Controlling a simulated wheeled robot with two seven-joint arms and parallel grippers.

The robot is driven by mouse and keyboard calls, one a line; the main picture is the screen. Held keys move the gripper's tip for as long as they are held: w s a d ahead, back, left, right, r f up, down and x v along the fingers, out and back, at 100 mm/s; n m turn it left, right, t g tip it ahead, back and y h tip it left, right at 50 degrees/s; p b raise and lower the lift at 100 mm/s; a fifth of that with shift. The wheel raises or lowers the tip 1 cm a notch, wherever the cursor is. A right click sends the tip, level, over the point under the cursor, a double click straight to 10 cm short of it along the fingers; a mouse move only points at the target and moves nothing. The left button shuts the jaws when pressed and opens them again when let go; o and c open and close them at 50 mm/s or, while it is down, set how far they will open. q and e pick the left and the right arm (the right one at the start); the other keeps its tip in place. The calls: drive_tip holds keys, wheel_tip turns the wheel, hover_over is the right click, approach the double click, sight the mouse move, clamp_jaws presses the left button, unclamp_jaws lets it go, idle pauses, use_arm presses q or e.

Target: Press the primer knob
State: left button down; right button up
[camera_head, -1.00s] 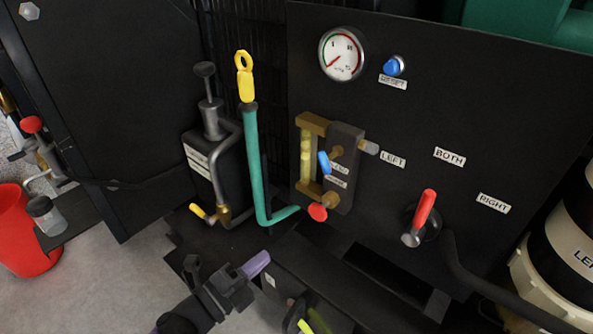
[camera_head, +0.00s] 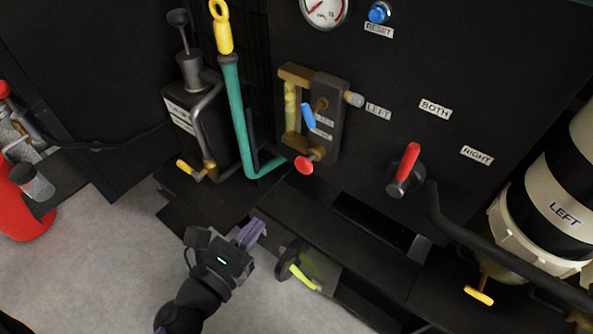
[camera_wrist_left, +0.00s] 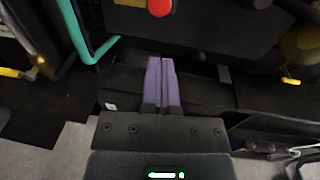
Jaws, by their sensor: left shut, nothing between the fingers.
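A dark round knob on a thin rod (camera_head: 179,18) stands up from a grey cylinder (camera_head: 192,72) at the upper left in the head view; it looks like the primer knob. It is not visible in the left wrist view. My left gripper (camera_head: 256,231), with purple fingers, is low in the head view, below and to the right of that knob and well apart from it. Its fingers are together and empty; they also show in the left wrist view (camera_wrist_left: 161,62).
A green pipe with a yellow ring handle (camera_head: 223,30) rises right of the pump. A red knob (camera_head: 303,165) and blue lever (camera_head: 308,116) sit on the panel fitting. A red selector lever (camera_head: 408,163) is farther right. A yellow-handled valve (camera_head: 302,277) is near my gripper. Grey floor lies lower left.

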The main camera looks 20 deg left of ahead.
use_arm(q)
drive_tip(key=shift+w, duration=0.1)
approach(304, 167)
drive_tip(key=x, duration=0.6)
drive_tip(key=shift+a+f+p, duration=0.15)
drive_tip(key=shift+f+p, duration=0.1)
drive_tip(key=shift+p, duration=0.15)
drive_tip(key=shift+w, duration=0.65)
drive_tip(key=shift+w+d, duration=0.1)
drive_tip(key=shift+d, duration=0.1)
use_arm(e)
drive_tip(key=shift+s+r, duration=0.1)
drive_tip(key=shift+r, duration=0.2)
use_arm(q)
drive_tip(key=shift+b+x, duration=0.3)
drive_tip(key=shift+x, duration=0.85)
drive_tip(key=shift+d+r, duration=0.1)
drive_tip(key=shift+d, duration=0.05)
use_arm(e)
drive_tip(key=shift+a+f, duration=0.2)
drive_tip(key=shift+a, duration=0.15)
